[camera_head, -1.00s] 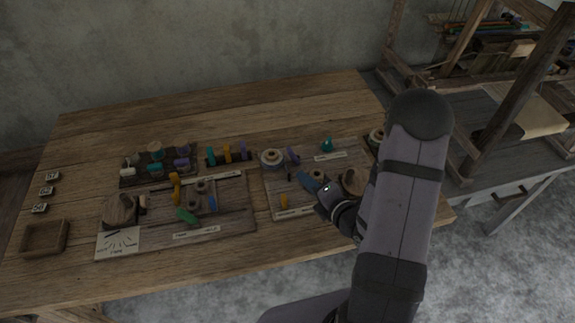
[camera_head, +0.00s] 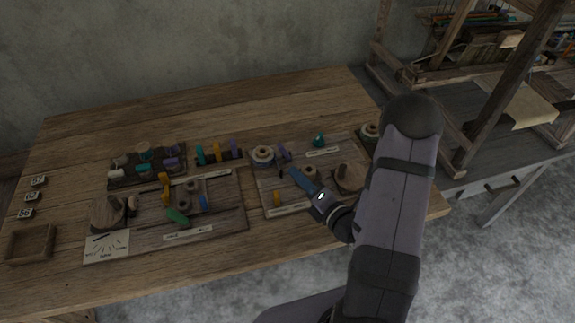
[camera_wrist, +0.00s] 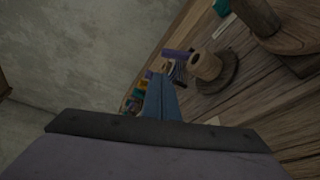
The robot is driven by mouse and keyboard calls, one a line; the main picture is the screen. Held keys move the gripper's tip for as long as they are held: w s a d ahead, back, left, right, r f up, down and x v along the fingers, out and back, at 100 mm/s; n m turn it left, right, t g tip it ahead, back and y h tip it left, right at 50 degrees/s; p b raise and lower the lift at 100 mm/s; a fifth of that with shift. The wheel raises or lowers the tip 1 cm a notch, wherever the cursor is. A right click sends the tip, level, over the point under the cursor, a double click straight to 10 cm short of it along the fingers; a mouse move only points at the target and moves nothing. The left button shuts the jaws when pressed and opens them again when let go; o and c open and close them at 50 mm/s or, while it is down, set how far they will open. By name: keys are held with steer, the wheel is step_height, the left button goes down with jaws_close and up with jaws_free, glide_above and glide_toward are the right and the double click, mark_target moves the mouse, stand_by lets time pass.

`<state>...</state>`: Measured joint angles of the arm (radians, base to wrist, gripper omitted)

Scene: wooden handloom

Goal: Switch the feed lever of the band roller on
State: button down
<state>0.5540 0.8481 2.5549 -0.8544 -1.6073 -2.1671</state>
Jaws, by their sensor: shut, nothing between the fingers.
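My gripper (camera_head: 295,173) is shut and empty, its blue fingers over the right-hand board (camera_head: 262,181). They also show in the wrist view (camera_wrist: 160,98). A purple lever-like handle (camera_head: 284,153) stands just beyond the fingertips; it also shows in the wrist view (camera_wrist: 176,54). A small wooden spool (camera_head: 310,171) is beside the fingers, and in the wrist view (camera_wrist: 207,66) it stands to their right. A dark wooden roller (camera_head: 346,172) is right of the gripper. An orange peg (camera_head: 277,199) stands at the board's near left. Labels are unreadable, so I cannot tell which part is the feed lever.
A pale-topped round spool (camera_head: 262,154) and a teal knob (camera_head: 319,140) are on the same board. The left board (camera_head: 240,218) carries a green handle (camera_head: 178,216) and a blue peg (camera_head: 203,202). A wooden tray (camera_head: 31,243) is far left. The table's back is clear.

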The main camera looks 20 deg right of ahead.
mark_target(284, 153)
steer(key=shift+f+b+x, duration=0.2)
steer(key=shift+b+x, duration=1.1)
steer(key=shift+b, duration=0.7)
steer(key=x, duration=0.1)
steer(key=p+x, duration=0.1)
steer(key=x, duration=0.3)
steer(key=shift+w+a+r, duration=0.1)
steer(key=shift+w+r, duration=0.05)
steer(key=shift+r, duration=0.1)
steer(key=shift+p+x, duration=0.4)
steer(key=shift+x, duration=0.55)
